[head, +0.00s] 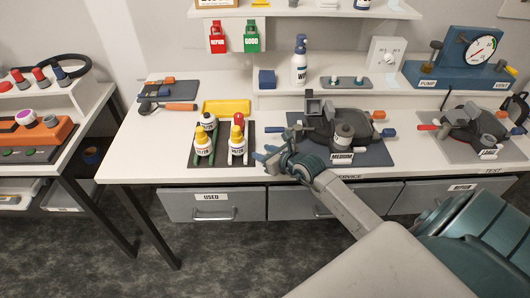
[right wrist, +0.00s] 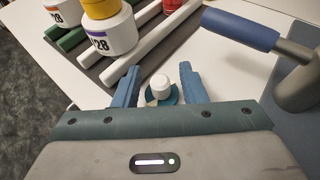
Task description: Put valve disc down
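A small white knob on a teal round base, which looks like the valve disc (right wrist: 161,88), sits between the fingertips of my right gripper in the right wrist view. The blue fingers (right wrist: 157,84) stand apart on either side of it, with white bench showing beside the disc. It looks to be at the bench surface, though its lower part is hidden by my gripper. In the head view my right gripper (head: 265,156) is low over the front of the bench, between the bottle rack and the medium station. The disc is not clear there. My left gripper is not in view.
A dark rack (head: 221,154) with yellow- and red-capped bottles stands left of my gripper. The medium station (head: 345,133) with its blue-ended handle is close on the right. A yellow tray (head: 226,107) lies behind the rack. Little bench is free around the gripper.

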